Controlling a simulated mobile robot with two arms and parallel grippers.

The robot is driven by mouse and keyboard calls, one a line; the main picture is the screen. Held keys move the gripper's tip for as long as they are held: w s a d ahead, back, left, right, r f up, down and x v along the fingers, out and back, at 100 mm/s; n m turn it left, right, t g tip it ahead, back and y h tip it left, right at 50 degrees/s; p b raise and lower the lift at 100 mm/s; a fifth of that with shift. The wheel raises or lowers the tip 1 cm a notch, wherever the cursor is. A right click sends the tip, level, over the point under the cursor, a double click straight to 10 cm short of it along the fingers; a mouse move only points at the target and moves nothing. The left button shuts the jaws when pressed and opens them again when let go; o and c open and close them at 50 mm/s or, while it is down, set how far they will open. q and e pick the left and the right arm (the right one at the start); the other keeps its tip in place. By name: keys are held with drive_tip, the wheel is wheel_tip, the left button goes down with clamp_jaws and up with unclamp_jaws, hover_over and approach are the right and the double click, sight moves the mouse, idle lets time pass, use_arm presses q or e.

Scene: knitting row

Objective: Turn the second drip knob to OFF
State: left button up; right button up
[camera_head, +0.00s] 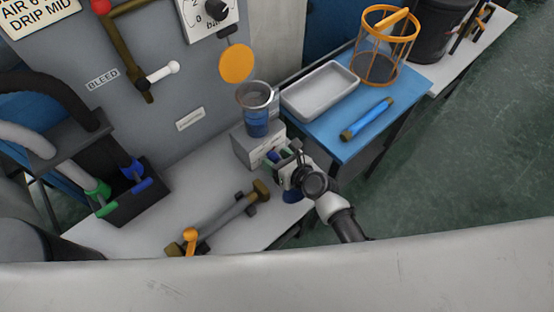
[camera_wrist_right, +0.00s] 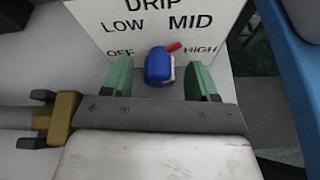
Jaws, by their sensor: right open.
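A blue knob (camera_wrist_right: 159,66) with a red pointer sits on a white plate (camera_wrist_right: 97,14) lettered DRIP, LOW, MID, OFF and HIGH in the right wrist view. The red pointer aims up and right, between MID and HIGH. My right gripper (camera_wrist_right: 159,78) is open, with one green fingertip on each side of the knob; I cannot tell whether they touch it. My left gripper is not in view.
A grey bar with brass ends (camera_head: 226,217) lies on the white bench (camera_head: 187,190), left of my right gripper. A blue table (camera_head: 405,100) behind holds a white tray (camera_head: 318,92), an orange wire basket (camera_head: 384,48) and a blue tube (camera_head: 367,119).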

drive_tip(key=shift+w+a, duration=0.1)
drive_tip(key=c, duration=0.9)
drive_tip(key=shift+n+h+p, duration=0.3)
drive_tip(key=shift+n+p, duration=0.2)
drive_tip(key=shift+p, duration=0.1)
drive_tip(key=shift+n+t+h, duration=0.3)
drive_tip(key=shift+n+t, duration=0.1)
drive_tip(key=shift+n, duration=0.1)
drive_tip(key=shift+f+n+h+p, duration=0.1)
drive_tip(key=shift+n+h+p, duration=0.2)
drive_tip(key=shift+n, duration=0.2)
drive_tip(key=shift+a+n+t+h, duration=0.1)
drive_tip(key=shift+n+t+h, duration=0.3)
drive_tip(key=shift+n+t, duration=0.35)
